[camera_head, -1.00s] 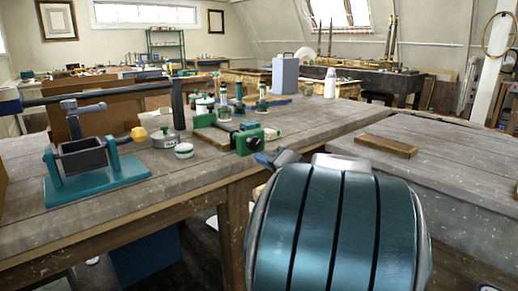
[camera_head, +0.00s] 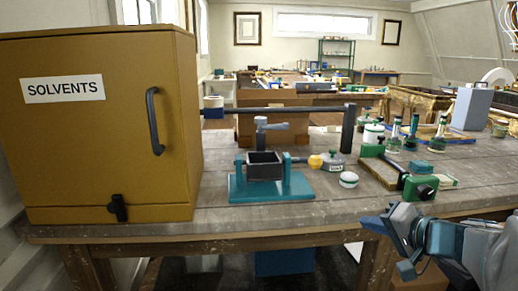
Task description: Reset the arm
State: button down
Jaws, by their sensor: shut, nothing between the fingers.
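My gripper (camera_head: 376,225) shows at the lower right, at the left end of my arm. It is shut and empty, in front of the workbench (camera_head: 330,207) near its front edge. It appears apart from the objects on the bench. My arm reaches in from the right edge of the picture, and part of it is cut off there.
A yellow-brown SOLVENTS cabinet (camera_head: 95,140) stands at the left of the bench, its door closed. A teal-based fixture (camera_head: 270,185) stands mid-bench. A green clamp device (camera_head: 420,187) and several bottles stand to the right. A grey-blue box (camera_head: 471,108) is farther back.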

jog(key=s+a+r+n+g+p, duration=0.2)
jog(key=s+a+g+p, duration=0.2)
jog(key=a, duration=0.4)
jog(key=s+a+r+n+g+h+p, duration=0.1)
jog(key=s+r+n+g+h+p, duration=0.1)
jog(key=s+p, duration=0.3)
jog(key=s+a+r+n+g+h+p, duration=0.1)
jog(key=s+r+n+g+h+p, duration=0.1)
jog(key=s+p, duration=0.4)
jog(key=shift+s+a+r+n+g+h+p, duration=0.25)
jog(key=shift+a+n+g+h+p, duration=0.25)
jog(key=shift+h+p, duration=0.55)
